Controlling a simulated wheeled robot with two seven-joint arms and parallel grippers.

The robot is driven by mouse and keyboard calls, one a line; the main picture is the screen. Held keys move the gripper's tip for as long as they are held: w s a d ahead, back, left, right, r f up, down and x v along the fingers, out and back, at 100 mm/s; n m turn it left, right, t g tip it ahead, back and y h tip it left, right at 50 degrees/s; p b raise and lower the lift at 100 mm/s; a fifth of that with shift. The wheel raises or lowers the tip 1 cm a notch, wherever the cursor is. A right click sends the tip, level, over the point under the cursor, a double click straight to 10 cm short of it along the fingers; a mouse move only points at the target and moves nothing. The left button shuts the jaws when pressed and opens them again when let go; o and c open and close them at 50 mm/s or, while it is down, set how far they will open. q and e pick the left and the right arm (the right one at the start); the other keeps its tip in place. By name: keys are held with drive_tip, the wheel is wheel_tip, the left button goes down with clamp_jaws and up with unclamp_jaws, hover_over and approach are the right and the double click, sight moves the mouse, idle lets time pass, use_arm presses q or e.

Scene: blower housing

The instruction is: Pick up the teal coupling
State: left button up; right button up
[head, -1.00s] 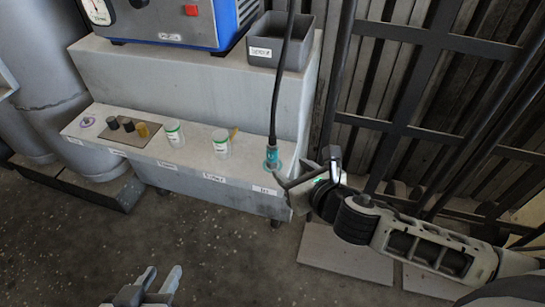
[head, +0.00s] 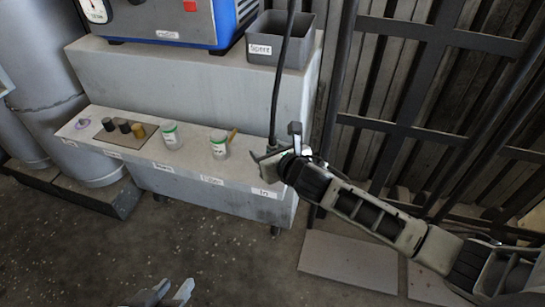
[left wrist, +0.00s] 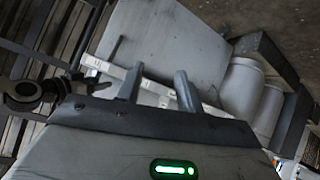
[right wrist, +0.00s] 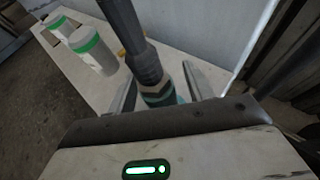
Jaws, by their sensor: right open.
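The teal coupling (right wrist: 184,96) shows in the right wrist view, with a dark ribbed hose end (right wrist: 147,68) rising from it. It stands at the right end of the lower shelf, and in the head view my gripper mostly hides it. My right gripper (head: 275,147) is open at the coupling. In the right wrist view its fingers (right wrist: 165,84) stand on either side of the coupling; I cannot tell whether they touch it. My left gripper (head: 175,289) is open and empty, low in the head view, away from the shelf.
The lower shelf (head: 245,172) holds two white jars with green bands (head: 172,136) and several small cylinders on a brown mat (head: 133,143). Above stand a blue machine (head: 225,22) and a grey bin labelled Spent (head: 292,52). A dark metal frame (head: 400,125) stands to the right.

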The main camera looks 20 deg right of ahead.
sight(275, 145)
clamp_jaws()
use_arm(q)
drive_tip(key=shift+a+r, duration=0.1)
drive_tip(key=shift+r, duration=0.1)
drive_tip(key=shift+w+r, duration=0.1)
use_arm(e)
drive_tip(key=shift+r, duration=0.15)
